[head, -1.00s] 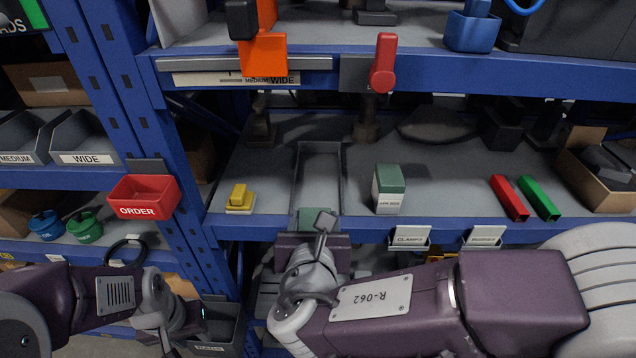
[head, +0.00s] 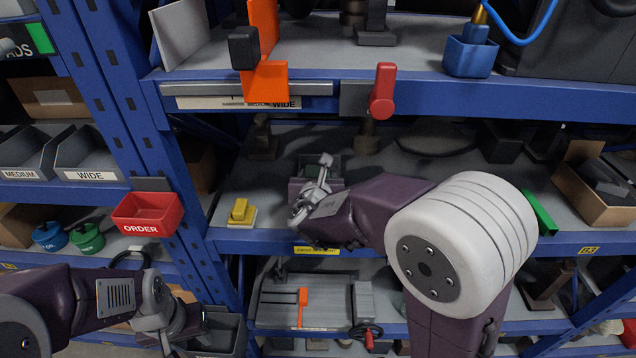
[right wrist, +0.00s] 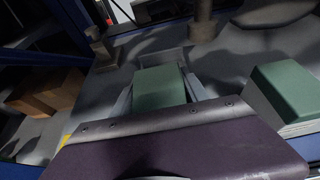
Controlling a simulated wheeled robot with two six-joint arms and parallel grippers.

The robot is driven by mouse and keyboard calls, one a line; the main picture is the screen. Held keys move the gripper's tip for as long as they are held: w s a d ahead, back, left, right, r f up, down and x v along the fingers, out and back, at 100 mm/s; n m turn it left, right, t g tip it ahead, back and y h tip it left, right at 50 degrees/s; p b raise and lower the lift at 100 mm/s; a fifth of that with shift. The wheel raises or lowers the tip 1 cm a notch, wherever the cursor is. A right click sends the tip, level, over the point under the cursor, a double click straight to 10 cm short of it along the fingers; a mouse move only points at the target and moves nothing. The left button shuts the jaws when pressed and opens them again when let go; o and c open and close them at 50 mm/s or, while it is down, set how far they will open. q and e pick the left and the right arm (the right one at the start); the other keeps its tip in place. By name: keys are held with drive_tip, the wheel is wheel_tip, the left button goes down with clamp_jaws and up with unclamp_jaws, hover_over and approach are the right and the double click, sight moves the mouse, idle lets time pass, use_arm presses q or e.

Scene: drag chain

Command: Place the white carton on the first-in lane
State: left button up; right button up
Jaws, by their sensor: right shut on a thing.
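My right gripper (right wrist: 160,96) is shut on a green-topped carton (right wrist: 160,84), seen from above in the right wrist view. In the head view my right gripper (head: 318,172) is over the middle shelf, at the grey lane tray (head: 336,158), which it mostly covers. The lane's far end (right wrist: 160,56) shows just beyond the held carton. I cannot tell whether the carton touches the lane floor. A second green-topped carton (right wrist: 288,88) stands to the right in the wrist view; my arm hides it in the head view. My left gripper (head: 168,335) is low at left; its jaws are unclear.
A yellow block (head: 241,211) sits left of the lane. A green bar (head: 540,212) and a cardboard box (head: 590,190) are to the right. A red lever (head: 382,92) and an orange piece (head: 265,80) hang at the upper shelf edge. A red ORDER bin (head: 147,212) is at left.

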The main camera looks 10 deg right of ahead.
drive_tip(key=shift+w+d+r, duration=0.1)
drive_tip(key=f, duration=0.3)
drive_tip(key=shift+w+f, duration=0.25)
drive_tip(key=shift+f, duration=0.1)
drive_tip(key=shift+w, duration=0.1)
drive_tip(key=shift+s+f+b, duration=0.2)
drive_tip(key=shift+b, duration=0.2)
drive_tip(key=o, duration=1.5)
drive_tip(key=shift+o, duration=0.4)
drive_tip(key=shift+w, duration=0.1)
drive_tip(key=shift+r, duration=0.1)
